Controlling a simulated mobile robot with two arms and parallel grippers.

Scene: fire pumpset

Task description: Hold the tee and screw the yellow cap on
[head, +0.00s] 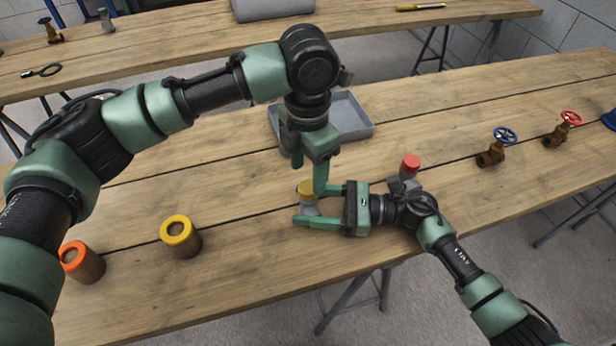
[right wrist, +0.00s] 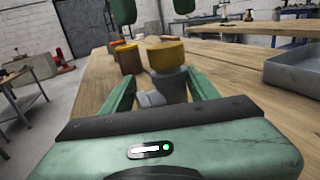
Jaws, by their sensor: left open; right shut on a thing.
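The grey tee (head: 309,208) stands on the near bench with the yellow cap (head: 305,187) on its top. My right gripper (head: 308,206) reaches in from the right and is shut on the tee, one finger on each side. In the right wrist view the tee (right wrist: 168,86) sits between the fingers and the yellow cap (right wrist: 167,54) rests on top. I cannot tell how far the cap is threaded. My left gripper (head: 309,179) points down at the cap and is open. In the right wrist view its two fingertips (right wrist: 153,12) are above the cap, apart from it.
A yellow-topped cylinder (head: 181,236) and an orange-topped one (head: 82,262) stand at the left. A grey tray (head: 357,131) lies behind my left gripper. A grey fitting with a red cap (head: 411,165) stands behind my right wrist. Blue-wheel (head: 497,148) and red-wheel (head: 563,130) valves stand at right.

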